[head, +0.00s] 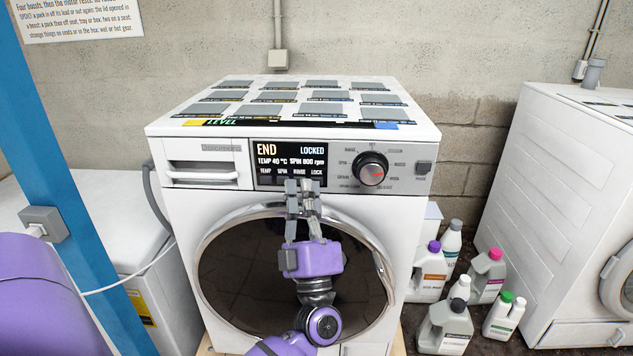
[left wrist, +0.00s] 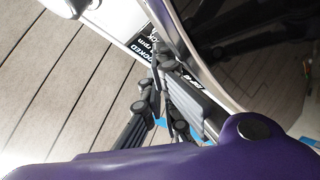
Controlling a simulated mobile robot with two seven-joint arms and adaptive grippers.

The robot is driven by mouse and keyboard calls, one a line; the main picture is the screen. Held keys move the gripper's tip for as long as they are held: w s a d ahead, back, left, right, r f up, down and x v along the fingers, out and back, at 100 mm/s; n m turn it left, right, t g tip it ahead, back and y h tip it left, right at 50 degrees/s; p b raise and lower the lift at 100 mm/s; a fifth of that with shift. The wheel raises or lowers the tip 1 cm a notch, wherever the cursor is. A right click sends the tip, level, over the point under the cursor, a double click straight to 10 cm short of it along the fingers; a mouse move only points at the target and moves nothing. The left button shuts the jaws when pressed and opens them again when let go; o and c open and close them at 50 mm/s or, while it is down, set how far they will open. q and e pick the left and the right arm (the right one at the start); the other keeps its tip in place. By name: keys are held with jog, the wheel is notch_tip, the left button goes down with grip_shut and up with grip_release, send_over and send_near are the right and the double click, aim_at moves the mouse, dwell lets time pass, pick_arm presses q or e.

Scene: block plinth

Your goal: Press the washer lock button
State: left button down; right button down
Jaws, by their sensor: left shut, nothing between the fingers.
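The white washer (head: 180,215) stands in the middle of the head view with its round dark door shut. Its black display (head: 290,161) reads END, LOCKED, TEMP 40 °C and SPIN 800 rpm. The LOCK label (head: 316,171) is at the right end of the display's bottom row. My left gripper (head: 302,184) is shut and empty, its fingertips at the display's lower edge, just below and left of LOCK. Whether they touch the panel I cannot tell. The fingers cover the area under the labels. In the left wrist view the gripper (left wrist: 165,60) is beside the partly visible display (left wrist: 142,43).
A dial (head: 371,169) and a small button (head: 423,168) are right of the display. Several bottles (head: 445,325) stand on the floor at right, beside another white machine (head: 550,180). A blue post (head: 60,180) is at left.

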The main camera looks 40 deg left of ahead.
dwell(0.4)
pick_arm(q)
jog(key=shift+w+a, duration=0.25)
jog(key=shift+w, duration=0.1)
dwell(0.7)
dwell(0.4)
jog(key=shift+s+d, duration=0.1)
jog(key=shift+s+d+f, duration=0.25)
jog(key=shift+s+d, duration=0.05)
jog(key=shift+s, duration=0.1)
